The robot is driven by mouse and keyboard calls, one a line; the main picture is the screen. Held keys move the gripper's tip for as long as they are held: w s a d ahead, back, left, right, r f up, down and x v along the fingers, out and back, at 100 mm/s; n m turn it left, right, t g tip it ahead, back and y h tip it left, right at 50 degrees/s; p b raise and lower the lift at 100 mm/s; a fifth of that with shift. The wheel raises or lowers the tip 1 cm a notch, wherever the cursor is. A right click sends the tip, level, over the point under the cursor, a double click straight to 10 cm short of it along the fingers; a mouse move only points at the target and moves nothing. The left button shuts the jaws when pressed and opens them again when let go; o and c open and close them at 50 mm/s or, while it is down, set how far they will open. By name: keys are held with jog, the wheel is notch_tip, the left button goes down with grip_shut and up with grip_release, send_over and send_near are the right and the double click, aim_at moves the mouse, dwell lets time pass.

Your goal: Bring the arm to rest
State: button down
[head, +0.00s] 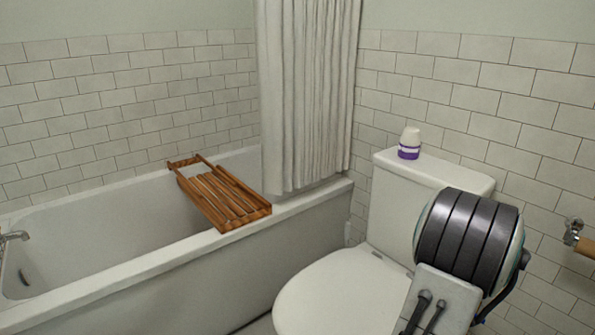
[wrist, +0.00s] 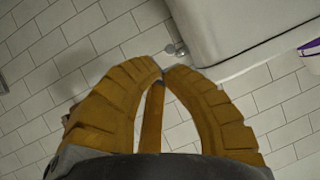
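In the wrist view, my gripper (wrist: 164,72) shows two curved, ribbed yellow fingers that arch together and meet at their tips. The gripper is shut. A narrow brown bar (wrist: 152,118) shows in the gap between the fingers; I cannot tell what it belongs to. Nothing is seen pinched between the tips. In the head view, a rounded dark-banded part of my arm (head: 468,237) is at the lower right, in front of the toilet. The fingers are not visible there.
The white toilet (head: 345,290) stands at the centre right, with a white and purple bottle (head: 409,143) on its cistern (head: 455,177). A wooden rack (head: 220,196) lies across the bathtub (head: 150,262). A curtain (head: 305,100) hangs beside it. A wooden roll holder (head: 586,247) is at the right wall.

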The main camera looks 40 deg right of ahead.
jog(key=w+a+r+n+t+y+p, duration=0.1)
jog(key=w+a+r+n+y+p, duration=0.15)
jog(key=w+a+r+p, duration=0.5)
jog(key=w+a+r+n+t+y+p, duration=0.1)
jog(key=w+a+r+n+y+p, duration=0.25)
jog(key=a, duration=0.75)
jog(key=w+a+r+n+t+p, duration=0.2)
jog(key=w+a+r+p, duration=0.2)
jog(key=w+a+r, duration=0.35)
jog(key=s+a+r+n+y+p, duration=0.1)
jog(key=a+r+n+p, duration=0.15)
jog(key=a, duration=0.45)
jog(key=s+a+r+n+g+y+p, duration=0.1)
jog(key=a+r+y+p, duration=0.1)
jog(key=a+p, duration=0.3)
jog(key=s+a+r+n+y+p, duration=0.1)
jog(key=a+r+n+p, duration=0.1)
jog(key=a, duration=0.6)
jog(key=s+a+r+n+g+y+p, duration=0.2)
jog(key=s+a+r+n+p, duration=0.3)
jog(key=s+a, duration=0.4)
jog(key=shift+s+a+p, duration=0.25)
jog(key=shift+a+p, duration=0.35)
jog(key=shift+p, duration=0.25)
jog(key=shift+d, duration=0.15)
